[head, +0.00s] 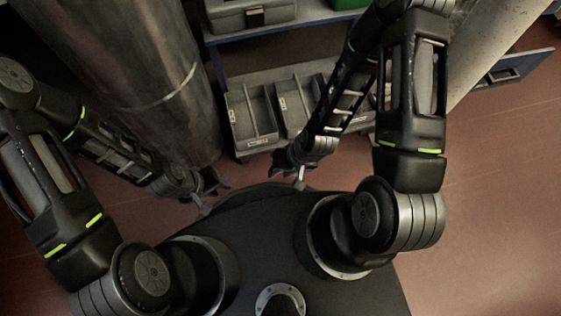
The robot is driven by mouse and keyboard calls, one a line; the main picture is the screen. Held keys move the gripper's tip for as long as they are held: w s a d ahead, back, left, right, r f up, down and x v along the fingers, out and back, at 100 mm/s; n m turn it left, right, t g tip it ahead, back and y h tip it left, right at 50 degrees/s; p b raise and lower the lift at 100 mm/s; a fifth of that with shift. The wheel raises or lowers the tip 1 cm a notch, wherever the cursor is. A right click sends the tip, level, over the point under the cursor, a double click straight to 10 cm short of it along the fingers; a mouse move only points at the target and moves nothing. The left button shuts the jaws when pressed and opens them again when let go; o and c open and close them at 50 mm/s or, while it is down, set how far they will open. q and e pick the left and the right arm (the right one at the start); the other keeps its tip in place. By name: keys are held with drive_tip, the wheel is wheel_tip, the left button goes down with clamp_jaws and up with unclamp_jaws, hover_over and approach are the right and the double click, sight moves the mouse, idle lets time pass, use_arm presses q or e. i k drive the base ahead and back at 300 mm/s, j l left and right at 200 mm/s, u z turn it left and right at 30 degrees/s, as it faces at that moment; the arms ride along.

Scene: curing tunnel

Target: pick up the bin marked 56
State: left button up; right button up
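Grey open-topped bins stand side by side on the low shelf of a blue rack. The left one (240,118) and the one beside it (291,106) show small labels on their fronts, too small to read, so I cannot tell which is marked 56. More bins to the right are partly hidden behind my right arm. My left gripper (208,193) is open and empty, low beside the metal column, left of the bins. My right gripper (288,171) is open and empty, just in front of and below the bins, apart from them.
A large metal column (150,85) stands at the left, close to my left arm. A pale cylinder (490,50) slants at the upper right. A grey case (250,14) sits on the rack's upper shelf (280,28). A blue drawer or panel (515,68) juts out at right. Red floor (500,200) is clear at right.

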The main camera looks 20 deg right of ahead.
sight(254, 123)
drive_tip(key=k, duration=0.65)
drive_tip(key=z, duration=2.5)
drive_tip(key=k+j, duration=0.15)
drive_tip(key=j, duration=0.25)
drive_tip(key=k+j, duration=0.1)
drive_tip(key=j, duration=0.3)
drive_tip(key=k+j, duration=0.15)
drive_tip(key=j, duration=0.25)
